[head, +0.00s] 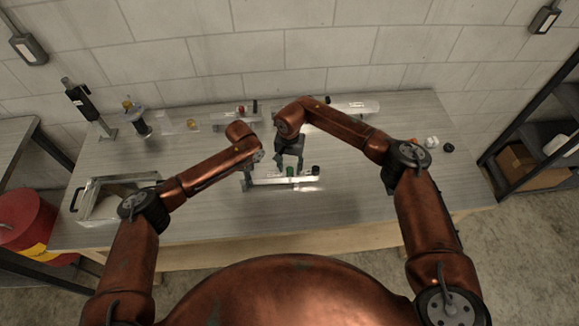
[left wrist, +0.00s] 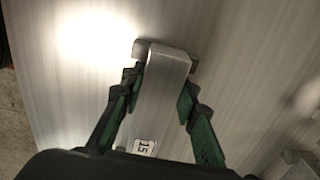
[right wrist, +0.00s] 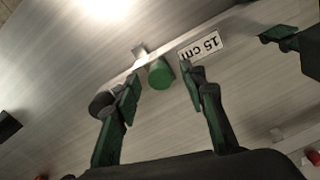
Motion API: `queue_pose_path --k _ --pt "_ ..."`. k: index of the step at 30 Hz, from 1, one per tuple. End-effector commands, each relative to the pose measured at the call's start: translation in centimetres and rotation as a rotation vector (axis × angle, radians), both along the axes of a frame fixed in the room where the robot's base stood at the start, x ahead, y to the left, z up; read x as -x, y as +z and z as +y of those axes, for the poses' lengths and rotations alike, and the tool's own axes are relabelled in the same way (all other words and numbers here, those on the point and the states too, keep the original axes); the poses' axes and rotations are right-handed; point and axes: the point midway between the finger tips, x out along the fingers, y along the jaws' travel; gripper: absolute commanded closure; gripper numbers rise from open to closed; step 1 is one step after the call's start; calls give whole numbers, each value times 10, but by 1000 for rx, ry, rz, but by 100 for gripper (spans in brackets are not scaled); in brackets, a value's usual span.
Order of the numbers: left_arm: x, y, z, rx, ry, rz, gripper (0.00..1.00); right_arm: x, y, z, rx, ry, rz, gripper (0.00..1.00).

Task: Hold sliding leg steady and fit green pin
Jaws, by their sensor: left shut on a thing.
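The sliding leg is a pale aluminium bar (head: 270,181) lying near the table's front middle; it bears a "15 cm" label (right wrist: 200,45). My left gripper (left wrist: 160,88) is shut on the bar (left wrist: 167,65), a finger on each side. The green pin (right wrist: 160,73) shows its round head at the bar, beside a small metal bracket. My right gripper (right wrist: 161,78) is open, its fingertips either side of the green head with gaps showing. In the head view the green pin (head: 290,171) is just below my right gripper (head: 290,160). How deep the pin sits is hidden.
A black knob (right wrist: 100,104) is near the bar's end. A clear-sided bin (head: 110,203) stands at the table's left. More aluminium assemblies (head: 352,107) lie along the back. Small white and black parts (head: 431,142) lie at the right. The table's front right is clear.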

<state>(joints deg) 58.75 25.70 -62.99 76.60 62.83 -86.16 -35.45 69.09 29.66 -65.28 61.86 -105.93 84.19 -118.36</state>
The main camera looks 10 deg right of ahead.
Motion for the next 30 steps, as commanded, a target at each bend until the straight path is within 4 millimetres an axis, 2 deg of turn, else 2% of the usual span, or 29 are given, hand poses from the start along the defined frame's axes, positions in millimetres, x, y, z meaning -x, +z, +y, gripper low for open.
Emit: queue_pose_path --k 8,11,14,24,30 --pt "0 0 0 1 0 -1 100 0 1 0 0 0 0 59" --pt "0 0 0 1 0 -1 100 0 7 0 -1 0 -1 59" --pt "0 0 0 1 0 -1 100 -1 21 -1 1 1 -3 59" --pt "0 0 0 1 0 -1 100 -1 90 0 0 1 -3 59" --pt "0 0 -1 1 0 -1 100 0 114 0 0 0 -1 59"
